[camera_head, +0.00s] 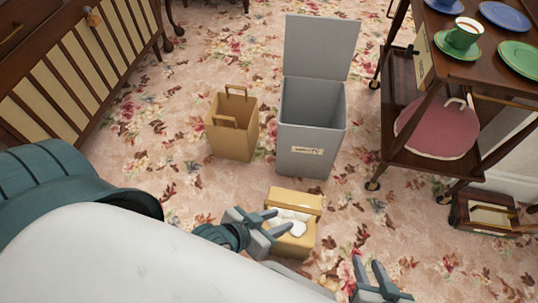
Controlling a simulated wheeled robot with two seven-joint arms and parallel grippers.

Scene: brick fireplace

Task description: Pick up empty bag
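A tan paper bag (232,138) with two handles stands upright on the carpet, left of the grey bin. Its top is open and I see nothing in it, though its bottom is hidden. My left gripper (280,219) is open, its fingers apart and pointing right. It overlaps the left side of a small tan container (306,241) holding white rounded things; I cannot tell whether they touch. The bag is farther away, above and left of this gripper. My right gripper (368,266) is at the bottom edge, open and empty, its fingers pointing up the picture.
A grey bin (305,150) with its lid raised stands right of the bag. A wooden trolley (428,145) with cups and plates is at right, with a wooden box (483,213) below it. A slatted wooden piece (75,68) is at left. Floral carpet is clear around the bag.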

